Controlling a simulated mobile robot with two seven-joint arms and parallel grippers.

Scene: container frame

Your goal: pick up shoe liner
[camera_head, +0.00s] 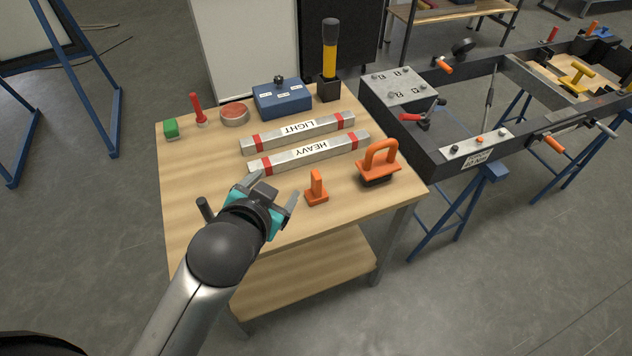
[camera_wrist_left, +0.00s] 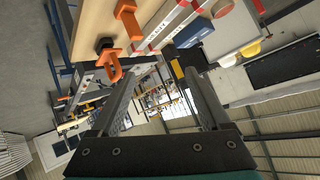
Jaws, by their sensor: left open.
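I cannot tell which thing is the shoe liner; nothing is labelled so. My left gripper (camera_head: 268,190) is open and empty near the front edge of the table. Its parted fingers also show in the left wrist view (camera_wrist_left: 157,78). Just right of it stands a small orange block with an upright grip (camera_head: 317,190). Further right is an orange handle on a black pad (camera_head: 380,160), seen also in the left wrist view (camera_wrist_left: 112,62). Behind the gripper lie two silver bars with red bands, marked HEAVY (camera_head: 310,150) and LIGHT (camera_head: 295,134). My right gripper is not in view.
The wooden table (camera_head: 195,165) has a clear left side. A dark frame (camera_head: 440,155) stands right.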

